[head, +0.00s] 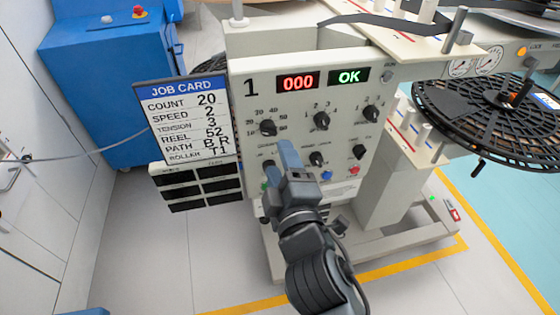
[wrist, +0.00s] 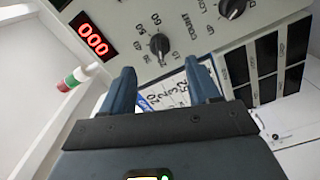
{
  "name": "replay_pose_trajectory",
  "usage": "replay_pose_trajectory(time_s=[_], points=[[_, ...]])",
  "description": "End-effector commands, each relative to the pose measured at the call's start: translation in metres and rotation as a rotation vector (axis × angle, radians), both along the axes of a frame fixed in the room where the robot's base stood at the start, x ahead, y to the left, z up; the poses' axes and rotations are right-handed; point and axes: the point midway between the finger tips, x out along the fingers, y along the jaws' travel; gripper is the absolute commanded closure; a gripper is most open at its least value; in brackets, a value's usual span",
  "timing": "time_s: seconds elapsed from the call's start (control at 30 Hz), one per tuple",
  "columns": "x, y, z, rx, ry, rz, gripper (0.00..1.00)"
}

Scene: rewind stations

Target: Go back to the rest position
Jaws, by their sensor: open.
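My gripper (head: 287,155) is in front of the lower left part of the control panel (head: 255,95) of station 1. In the wrist view my gripper (wrist: 163,78) has its two blue-grey fingers spread apart with nothing held between them. The panel's display (head: 297,83) reads 000 in red, and the one beside it (head: 349,76) reads OK in green. The arm hides part of the panel's lower left. Whether a fingertip touches the panel cannot be told.
A job card (head: 188,120) stands left of the panel, above black slots (head: 200,187). A black reel (head: 490,105) sits at the right. A blue cabinet (head: 105,80) stands behind at the left. Grey floor (head: 150,260) is open at the lower left.

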Motion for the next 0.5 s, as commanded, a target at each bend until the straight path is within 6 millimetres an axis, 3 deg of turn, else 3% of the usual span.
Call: replay_pose_trajectory(time_s=[0.33, 0.5], points=[[-0.004, -0.004, -0.005, 0.011, 0.010, -0.002, 0.39], [-0.037, -0.033, -0.032, 0.101, 0.079, -0.012, 0.39]])
